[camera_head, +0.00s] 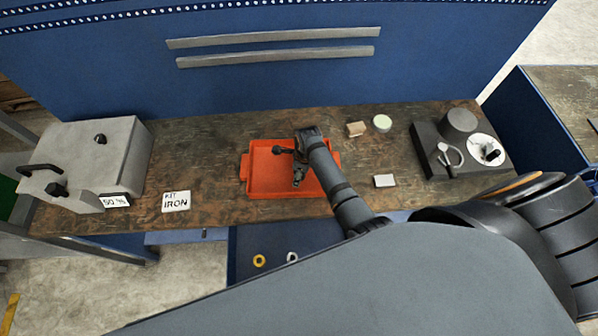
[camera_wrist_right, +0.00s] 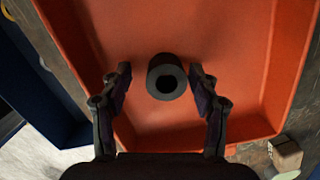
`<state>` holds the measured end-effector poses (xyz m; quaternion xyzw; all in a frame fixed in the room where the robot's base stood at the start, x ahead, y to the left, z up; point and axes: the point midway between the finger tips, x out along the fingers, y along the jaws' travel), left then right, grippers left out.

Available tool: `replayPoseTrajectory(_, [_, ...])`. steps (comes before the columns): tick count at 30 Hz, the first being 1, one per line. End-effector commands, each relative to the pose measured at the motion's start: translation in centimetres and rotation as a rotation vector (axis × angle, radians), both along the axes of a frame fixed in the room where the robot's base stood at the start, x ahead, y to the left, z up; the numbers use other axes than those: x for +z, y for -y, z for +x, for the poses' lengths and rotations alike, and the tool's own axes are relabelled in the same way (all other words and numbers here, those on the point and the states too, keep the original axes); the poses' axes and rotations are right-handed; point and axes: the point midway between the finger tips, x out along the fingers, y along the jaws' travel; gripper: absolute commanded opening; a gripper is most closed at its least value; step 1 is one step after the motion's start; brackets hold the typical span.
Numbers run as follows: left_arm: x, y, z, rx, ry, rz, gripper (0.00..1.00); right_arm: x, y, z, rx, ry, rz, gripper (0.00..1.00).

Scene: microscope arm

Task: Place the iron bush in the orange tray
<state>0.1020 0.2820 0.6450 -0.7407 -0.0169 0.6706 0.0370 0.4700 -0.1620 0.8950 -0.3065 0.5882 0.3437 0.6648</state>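The orange tray (camera_head: 247,182) lies on the wooden bench near its middle. My right gripper (camera_head: 290,163) is over the tray, its arm coming in from the lower right. In the right wrist view, the iron bush (camera_wrist_right: 157,66), a dark grey cylinder with a round hole, appears to lie on the orange tray floor. It is between the spread fingertips of the right gripper (camera_wrist_right: 161,73), with a gap on both sides. The bush cannot be made out in the head view. My left gripper is not in view.
A grey machine (camera_head: 115,140) and a "KIT IRON" card (camera_head: 176,201) are left. A tan block (camera_head: 356,129), round container (camera_head: 381,123), white card (camera_head: 384,181) and dark stand (camera_head: 430,150) are right. Yellow (camera_head: 259,261) and silver (camera_head: 292,257) rings lie in a blue drawer.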

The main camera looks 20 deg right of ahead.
Motion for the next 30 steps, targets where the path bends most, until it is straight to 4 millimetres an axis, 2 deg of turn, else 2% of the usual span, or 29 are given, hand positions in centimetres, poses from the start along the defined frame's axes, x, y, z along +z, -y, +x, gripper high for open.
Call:
replayPoseTrajectory(3, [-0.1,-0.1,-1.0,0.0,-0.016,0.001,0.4,0.1,0.0,0.0,0.0,0.001,-0.001,0.61])
replayPoseTrajectory(8, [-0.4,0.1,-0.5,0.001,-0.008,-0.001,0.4,1.1,0.1,0.1,0.0,0.004,0.0,0.61])
replayPoseTrajectory(11, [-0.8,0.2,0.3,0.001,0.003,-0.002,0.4,3.0,0.3,-0.1,0.0,0.005,0.0,0.61])
replayPoseTrajectory(13, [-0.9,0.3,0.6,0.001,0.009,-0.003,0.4,5.0,0.5,-0.2,-0.001,0.006,0.0,0.61])
replayPoseTrajectory(18, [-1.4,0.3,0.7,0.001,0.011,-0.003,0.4,8.9,0.9,-0.5,-0.001,0.006,0.0,0.61])
replayPoseTrajectory(21, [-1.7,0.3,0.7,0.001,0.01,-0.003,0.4,10.6,1.1,-0.6,0.0,0.004,-0.001,0.61])
replayPoseTrajectory(25, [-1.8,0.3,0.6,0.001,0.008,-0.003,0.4,11.7,1.2,-0.8,0.0,0.001,-0.001,0.61])
replayPoseTrajectory(30, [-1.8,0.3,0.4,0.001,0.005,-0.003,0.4,12.0,1.2,-0.8,0.0,0.001,-0.001,0.61])
